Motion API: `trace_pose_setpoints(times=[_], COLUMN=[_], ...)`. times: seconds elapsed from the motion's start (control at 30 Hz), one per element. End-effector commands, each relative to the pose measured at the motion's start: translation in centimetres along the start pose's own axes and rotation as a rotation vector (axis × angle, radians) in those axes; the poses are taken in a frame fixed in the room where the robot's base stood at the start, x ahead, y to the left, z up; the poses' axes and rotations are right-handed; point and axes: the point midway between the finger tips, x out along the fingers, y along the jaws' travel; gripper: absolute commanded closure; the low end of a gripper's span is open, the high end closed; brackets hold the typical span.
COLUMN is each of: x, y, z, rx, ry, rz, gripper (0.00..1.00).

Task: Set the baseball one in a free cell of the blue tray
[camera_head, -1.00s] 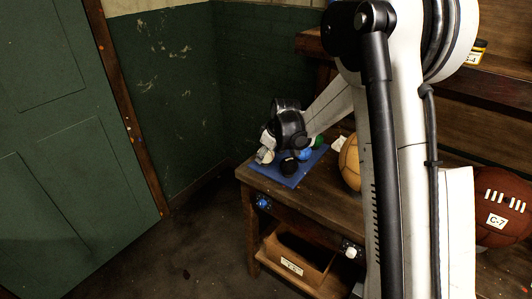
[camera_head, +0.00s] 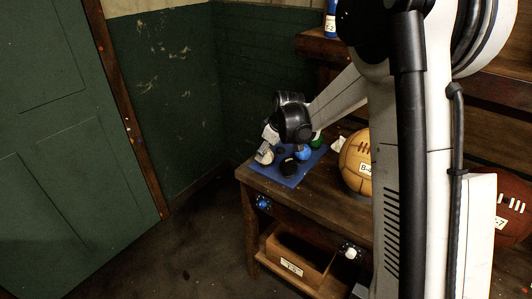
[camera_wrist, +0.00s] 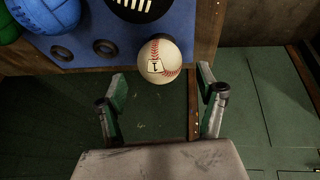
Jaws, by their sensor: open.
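The baseball (camera_wrist: 158,62), white with red stitching and a letter label, sits at the near edge of the blue tray (camera_wrist: 125,22) in the wrist view. In the head view the baseball (camera_head: 264,157) is at the tray's left corner, under my gripper. My gripper (camera_wrist: 163,88) is open, its two green-padded fingers apart with nothing between the tips. The ball lies just beyond the fingertips, apart from both.
The tray also holds a black ball with white stripes (camera_wrist: 142,6), a blue ball (camera_wrist: 48,13) and a green ball (camera_wrist: 8,28). A tan ball (camera_head: 357,163) stands on the table to the right. A cardboard box (camera_head: 297,262) is on the lower shelf.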

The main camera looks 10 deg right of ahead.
Motion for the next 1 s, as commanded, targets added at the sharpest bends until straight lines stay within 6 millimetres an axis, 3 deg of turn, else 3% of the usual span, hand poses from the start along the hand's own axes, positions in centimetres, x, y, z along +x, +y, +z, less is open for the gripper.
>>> trace_pose_setpoints(times=[0.3,0.67,0.83,1.0], x=[-5.6,-8.8,-11.5,-16.1], y=[0.0,-0.1,-1.4,-4.0], z=[0.0,0.0,0.6,2.1], rx=[0.001,0.002,0.044,0.128], ry=[0.000,0.000,0.003,0.011], rz=[0.000,0.001,0.015,0.045], gripper=[0.31,0.31,0.31,0.31])
